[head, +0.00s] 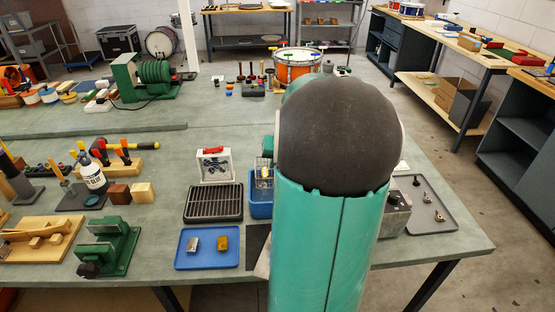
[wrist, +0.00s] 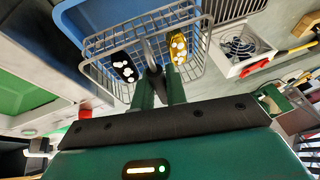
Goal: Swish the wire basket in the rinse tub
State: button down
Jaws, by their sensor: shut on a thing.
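The wire basket (wrist: 137,35) fills the upper middle of the wrist view. It holds a black piece (wrist: 123,67) and a yellow piece (wrist: 178,48), both with white spots. My gripper (wrist: 158,75) is shut on the basket's grip at its near side. The blue rinse tub (wrist: 88,22) shows behind the basket. In the head view the tub (head: 260,209) is partly hidden by my arm, and part of the basket (head: 264,172) shows at its back, above the front wall. I cannot tell how deep the basket sits.
Left of the tub are a black slotted rack (head: 213,204) and a white box with a fan (head: 215,166). In front is a blue tray (head: 207,262) with two small blocks. A grey tray (head: 425,212) with small metal parts lies right of my arm.

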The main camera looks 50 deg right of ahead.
jog(key=shift+w+d+f, duration=0.1)
jog(key=shift+d+f, duration=0.05)
jog(key=shift+f, duration=0.15)
jog(key=shift+a+f, duration=0.1)
jog(key=shift+a, duration=0.15)
jog(key=shift+f, duration=0.35)
jog(key=shift+d+f, duration=0.1)
jog(key=shift+f, duration=3.9)
jog(key=shift+r, duration=1.1)
jog(key=shift+f, duration=0.1)
